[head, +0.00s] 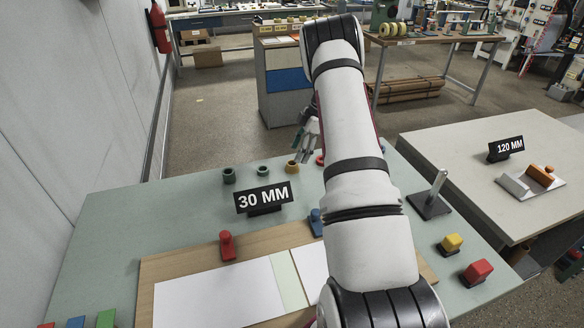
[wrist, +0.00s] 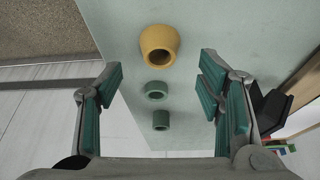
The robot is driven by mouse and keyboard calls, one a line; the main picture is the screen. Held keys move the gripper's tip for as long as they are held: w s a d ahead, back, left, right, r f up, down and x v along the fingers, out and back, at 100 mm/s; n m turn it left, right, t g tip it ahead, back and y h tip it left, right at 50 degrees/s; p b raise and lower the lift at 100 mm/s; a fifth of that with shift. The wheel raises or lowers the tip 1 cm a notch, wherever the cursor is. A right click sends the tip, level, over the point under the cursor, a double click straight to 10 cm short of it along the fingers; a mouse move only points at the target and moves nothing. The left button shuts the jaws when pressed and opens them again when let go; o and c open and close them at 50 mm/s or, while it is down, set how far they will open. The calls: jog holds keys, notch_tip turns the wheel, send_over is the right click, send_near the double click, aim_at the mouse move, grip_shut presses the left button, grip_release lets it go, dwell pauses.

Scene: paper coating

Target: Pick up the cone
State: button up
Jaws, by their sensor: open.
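A yellow tapered hollow piece, the most cone-like thing in view, stands on the green table (head: 130,215); I take it as the cone (head: 292,167). In the wrist view the cone (wrist: 158,40) is near the top centre, with its dark round opening facing the camera. My gripper (head: 308,145) is above the table's far edge, close to the cone in the head view. In the wrist view my gripper (wrist: 162,76) is open and empty, its green-padded fingers left and right of the cone's line. The cone lies beyond the fingertips, apparently untouched.
Two green hollow pieces (head: 229,175) (head: 263,171) stand left of the cone, in a row with it. A black "30 MM" sign (head: 264,198) stands in front. A red-handled block (head: 227,246) sits on the wooden board (head: 148,290). My arm hides part of the table's right side.

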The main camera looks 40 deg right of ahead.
jog(key=x, duration=0.5)
jog(key=shift+r, duration=0.1)
jog(key=c, duration=1.3)
